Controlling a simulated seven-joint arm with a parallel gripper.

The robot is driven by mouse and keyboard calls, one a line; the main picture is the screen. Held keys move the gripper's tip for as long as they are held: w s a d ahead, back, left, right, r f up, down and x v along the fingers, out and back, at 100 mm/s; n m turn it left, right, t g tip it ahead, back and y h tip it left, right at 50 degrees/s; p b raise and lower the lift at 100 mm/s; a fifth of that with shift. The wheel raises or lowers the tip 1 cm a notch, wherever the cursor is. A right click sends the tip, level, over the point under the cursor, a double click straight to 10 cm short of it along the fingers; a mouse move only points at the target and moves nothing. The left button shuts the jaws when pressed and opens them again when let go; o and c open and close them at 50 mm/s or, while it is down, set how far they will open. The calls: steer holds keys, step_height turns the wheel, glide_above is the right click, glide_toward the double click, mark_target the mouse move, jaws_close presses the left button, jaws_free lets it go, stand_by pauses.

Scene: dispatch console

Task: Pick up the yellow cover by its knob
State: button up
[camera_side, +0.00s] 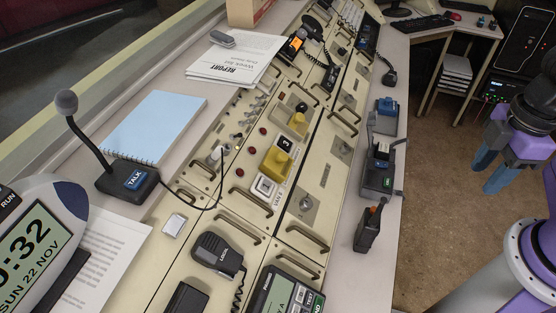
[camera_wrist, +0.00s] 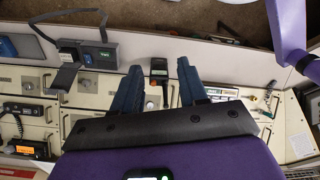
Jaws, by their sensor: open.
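The yellow cover (camera_side: 276,165) sits on the cream console panel, in the middle of the side view. A rounded yellow knob stands up from its top. My gripper (camera_side: 489,173) is open and empty, over the floor to the right of the console and well apart from the cover. In the wrist view, its two blue fingers (camera_wrist: 159,72) are spread, with a handheld radio (camera_wrist: 159,69) beyond them. I cannot make out the yellow cover in the wrist view.
Radios and chargers (camera_side: 379,178) stand along the console's right ledge, between my gripper and the cover. A white switch block (camera_side: 264,187), a thin white-topped lever (camera_side: 216,153) and a corded black microphone (camera_side: 218,253) are near the cover. A gooseneck microphone (camera_side: 128,178) stands to the left.

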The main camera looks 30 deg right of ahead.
steer(key=o, duration=0.8)
steer(key=m+t+y, duration=0.4)
steer(key=m, duration=1.7)
glide_toward(286, 157)
steer(key=shift+m, duration=0.3)
steer(key=x, duration=0.5)
steer(key=shift+s+a+f, duration=0.15)
steer(key=shift+s+f, duration=0.1)
steer(key=shift+s, duration=0.1)
steer(key=shift+w+x, duration=0.2)
steer(key=shift+x, duration=1.5)
steer(key=shift+w+x, duration=0.25)
steer(key=shift+x, duration=1.45)
